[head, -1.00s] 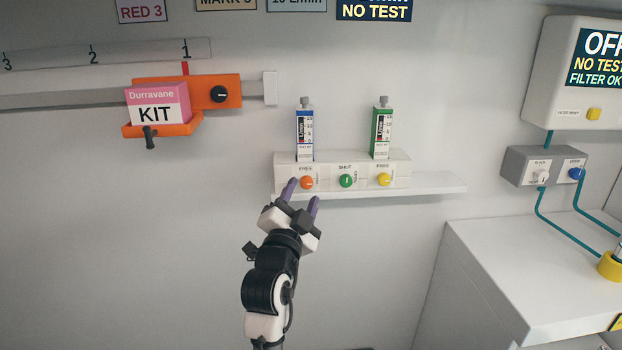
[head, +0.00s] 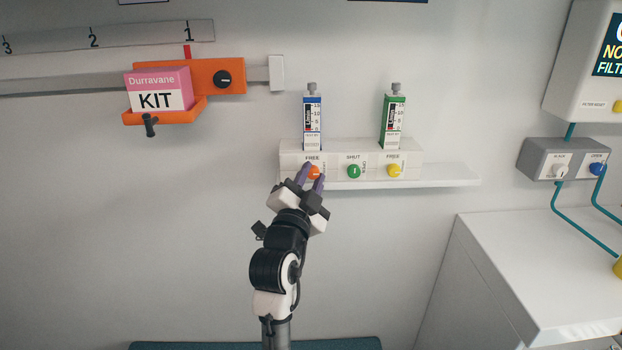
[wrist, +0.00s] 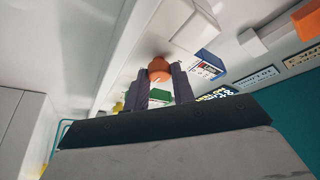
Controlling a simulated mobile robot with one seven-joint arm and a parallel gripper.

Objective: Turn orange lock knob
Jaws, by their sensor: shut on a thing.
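The orange lock knob (head: 314,172) is at the left end of the white block's front, under a label reading FREE. In the wrist view the orange knob (wrist: 160,69) sits between my fingertips. My gripper (head: 309,178) is shut on it, with a purple finger on either side. The fingers hide part of the knob in the head view. In the wrist view my gripper (wrist: 162,82) points at the block's face.
The white block (head: 415,155) on a shelf also has a green knob (head: 354,171) labelled SHUT and a yellow knob (head: 394,170) labelled FREE. Blue (head: 312,120) and green (head: 393,120) gauges stand on top. A pink kit box (head: 160,88) sits in an orange holder at left.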

